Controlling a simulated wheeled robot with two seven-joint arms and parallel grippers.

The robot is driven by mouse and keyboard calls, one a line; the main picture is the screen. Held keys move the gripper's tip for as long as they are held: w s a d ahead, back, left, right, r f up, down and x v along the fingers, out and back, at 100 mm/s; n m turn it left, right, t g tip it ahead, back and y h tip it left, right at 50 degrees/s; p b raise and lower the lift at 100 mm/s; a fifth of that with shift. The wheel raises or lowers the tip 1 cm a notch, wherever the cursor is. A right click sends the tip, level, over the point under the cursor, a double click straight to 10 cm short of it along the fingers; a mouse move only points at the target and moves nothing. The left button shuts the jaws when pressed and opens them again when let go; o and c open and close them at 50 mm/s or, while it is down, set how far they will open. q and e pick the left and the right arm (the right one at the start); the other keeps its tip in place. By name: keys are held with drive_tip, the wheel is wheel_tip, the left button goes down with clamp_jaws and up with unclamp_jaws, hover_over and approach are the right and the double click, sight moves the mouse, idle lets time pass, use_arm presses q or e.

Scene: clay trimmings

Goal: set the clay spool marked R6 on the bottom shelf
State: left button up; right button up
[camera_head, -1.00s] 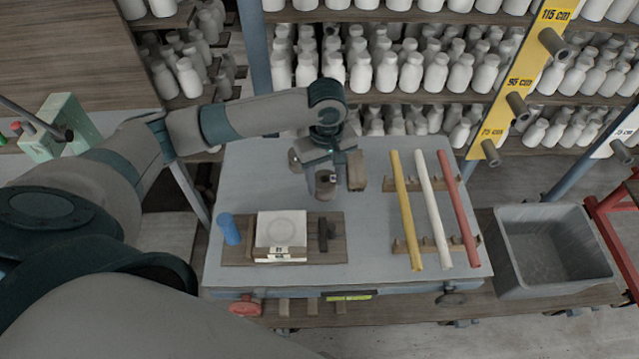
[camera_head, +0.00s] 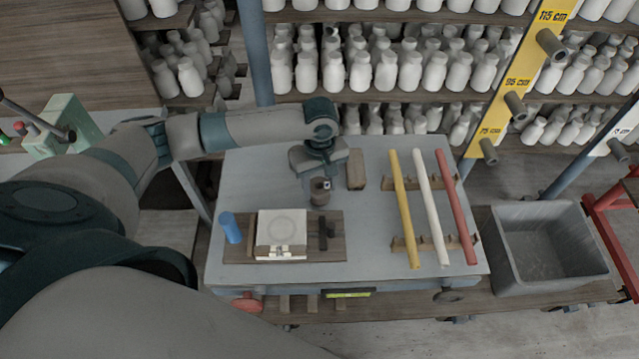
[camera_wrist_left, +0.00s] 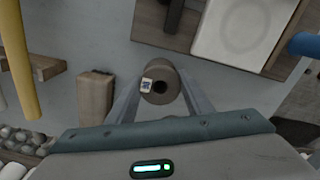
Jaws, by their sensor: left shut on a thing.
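A small brown-grey clay spool (camera_head: 319,194) with a dark hole and a pale label is between the fingers of my left gripper (camera_head: 320,182). It also shows in the left wrist view (camera_wrist_left: 166,91), where a finger lies on each side of it. My left gripper is shut on it. The label's marking is too small to read. The spool is over the grey tabletop, behind the wooden board; I cannot tell whether it touches the top. A wooden lower shelf (camera_head: 400,308) shows under the table's front edge. My right gripper is not in view.
A wooden board (camera_head: 334,252) holds a white slab (camera_head: 282,226) and a blue cylinder (camera_head: 230,227). A wooden block (camera_head: 356,169) stands right of the gripper. Yellow, white and red rods (camera_head: 455,205) lie on notched rests. A grey bin (camera_head: 550,250) is at right; bottle racks stand behind.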

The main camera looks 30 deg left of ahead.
sight(320, 186)
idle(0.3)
use_arm(q)
drive_tip(key=o, duration=1.2)
drive_tip(key=shift+f, duration=0.15)
drive_tip(key=shift+r, duration=0.55)
wheel_tip(320, 186, up, 11)
drive_tip(key=b, duration=0.2)
drive_tip(key=shift+r+b, duration=0.1)
drive_tip(key=shift+b, duration=0.25)
